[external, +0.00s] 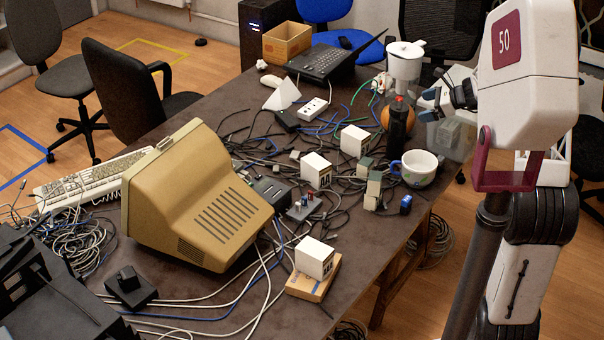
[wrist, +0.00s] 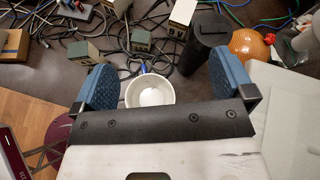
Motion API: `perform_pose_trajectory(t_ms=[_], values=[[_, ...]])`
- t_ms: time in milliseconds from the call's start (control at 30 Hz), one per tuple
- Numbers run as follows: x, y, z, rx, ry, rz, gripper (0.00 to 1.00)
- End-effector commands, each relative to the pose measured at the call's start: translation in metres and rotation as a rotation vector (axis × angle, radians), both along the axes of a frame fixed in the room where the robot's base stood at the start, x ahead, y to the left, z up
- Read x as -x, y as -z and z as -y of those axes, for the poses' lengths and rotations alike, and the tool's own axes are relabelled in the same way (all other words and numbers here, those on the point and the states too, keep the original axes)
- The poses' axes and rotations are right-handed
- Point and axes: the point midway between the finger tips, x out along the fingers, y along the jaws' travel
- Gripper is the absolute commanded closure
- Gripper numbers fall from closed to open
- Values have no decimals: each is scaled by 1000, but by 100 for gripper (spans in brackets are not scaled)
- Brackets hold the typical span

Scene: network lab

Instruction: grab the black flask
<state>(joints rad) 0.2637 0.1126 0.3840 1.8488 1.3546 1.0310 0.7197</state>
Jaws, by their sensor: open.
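In the wrist view the flask (wrist: 205,40) is ahead and right of centre, partly hidden by the right finger. My gripper (external: 434,106) is open and empty, to the right of the flask in the external view. In the wrist view the two blue fingers of my gripper (wrist: 163,83) are wide apart, and the flask is not between them.
A white mug (external: 416,170) with a blue handle stands in front of the flask.

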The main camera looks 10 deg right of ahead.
Motion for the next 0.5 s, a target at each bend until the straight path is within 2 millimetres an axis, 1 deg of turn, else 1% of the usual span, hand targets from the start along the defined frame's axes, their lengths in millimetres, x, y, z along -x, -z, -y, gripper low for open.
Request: perform_pose_trajectory(t_ms=[33, 200, 333, 500], values=[[-12, 10, 8, -35, 36, -18, 0], [-44, 31, 29, -136, 140, -60, 0], [-58, 41, 39, -184, 189, -78, 0], [-64, 47, 44, -208, 212, -89, 0]])
